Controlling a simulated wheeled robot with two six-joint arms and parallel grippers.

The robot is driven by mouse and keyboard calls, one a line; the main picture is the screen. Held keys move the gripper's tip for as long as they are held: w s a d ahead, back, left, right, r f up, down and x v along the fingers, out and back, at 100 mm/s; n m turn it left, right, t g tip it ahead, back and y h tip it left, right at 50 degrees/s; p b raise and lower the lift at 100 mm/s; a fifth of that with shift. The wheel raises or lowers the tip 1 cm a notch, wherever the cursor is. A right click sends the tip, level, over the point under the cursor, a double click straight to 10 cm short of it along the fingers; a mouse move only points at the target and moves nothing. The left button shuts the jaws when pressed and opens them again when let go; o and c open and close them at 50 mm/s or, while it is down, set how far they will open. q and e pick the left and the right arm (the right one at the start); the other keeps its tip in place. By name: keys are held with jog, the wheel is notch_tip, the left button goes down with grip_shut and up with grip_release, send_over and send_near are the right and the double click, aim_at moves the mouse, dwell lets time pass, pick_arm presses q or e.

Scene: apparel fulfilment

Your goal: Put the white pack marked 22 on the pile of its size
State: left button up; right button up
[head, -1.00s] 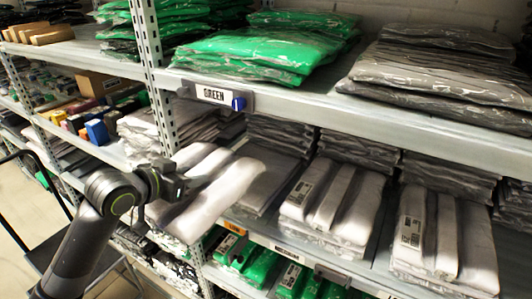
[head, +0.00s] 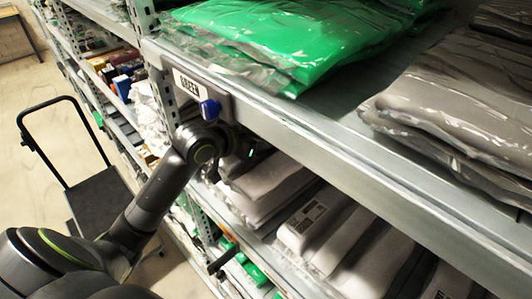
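My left arm reaches in from the left, and my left gripper (head: 240,160) is in the shelf bay under the upper shelf's edge. Its fingers are dark and partly hidden, so whether they are open or shut is unclear. White packs (head: 268,188) lie in a pile right beside and below the gripper. I cannot tell whether the top one is still held or rests on the pile. No marking 22 is readable. Another white pile with a printed label (head: 305,222) lies to the right. My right gripper is not in view.
The upper shelf (head: 330,150) overhangs the bay closely. It carries green packs (head: 300,40), grey packs (head: 450,110), a GREEN sign (head: 189,86) and a blue device (head: 210,110). Green packs (head: 255,275) lie below. A dark trolley (head: 98,200) stands at left with bare floor around it.

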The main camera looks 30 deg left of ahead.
pick_arm(q)
jog(key=shift+s+f, duration=0.1)
jog(key=shift+f, duration=0.8)
jog(key=f, duration=0.3)
jog(key=shift+w+d+f, duration=0.1)
jog(key=shift+w+f, duration=0.15)
jog(key=shift+s+f, duration=0.1)
jog(key=shift+f, duration=0.1)
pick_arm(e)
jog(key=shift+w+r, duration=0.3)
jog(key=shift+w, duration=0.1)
pick_arm(q)
jog(key=shift+f, duration=0.2)
jog(key=o, duration=1.1)
jog(key=shift+r, duration=0.1)
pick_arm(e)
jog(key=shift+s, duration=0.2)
